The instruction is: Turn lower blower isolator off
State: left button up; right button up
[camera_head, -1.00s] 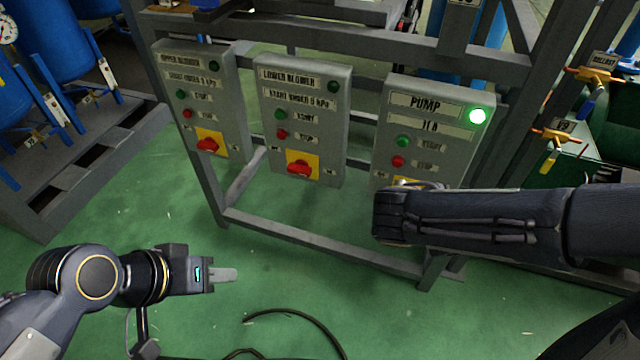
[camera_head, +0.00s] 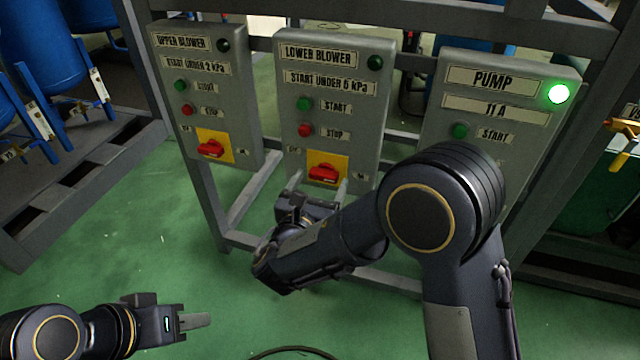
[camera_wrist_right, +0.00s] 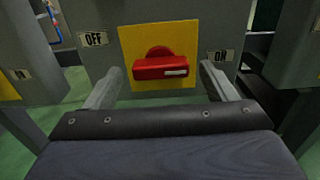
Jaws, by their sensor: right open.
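The lower blower isolator is a red rotary handle (camera_head: 323,174) on a yellow plate (camera_head: 313,158) at the bottom of the middle grey panel (camera_head: 343,128). In the right wrist view the red handle (camera_wrist_right: 165,67) lies about horizontal, its white mark pointing right towards the ON label (camera_wrist_right: 220,56); the OFF label (camera_wrist_right: 94,39) is on the left. My right gripper (camera_head: 317,185) is open just below and in front of the handle; in the wrist view its fingers (camera_wrist_right: 163,88) stand either side, apart from it. My left gripper (camera_head: 196,321) is low at the left, away from the panels; its opening is unclear.
The upper blower panel (camera_head: 246,112) stands to the left with its own red isolator (camera_head: 211,150). The pump panel (camera_head: 545,66) is to the right with a lit green lamp (camera_head: 558,93), partly hidden by my right arm. A grey frame carries the panels.

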jog(key=shift+w+d, duration=0.25)
jog(key=shift+w, duration=0.4)
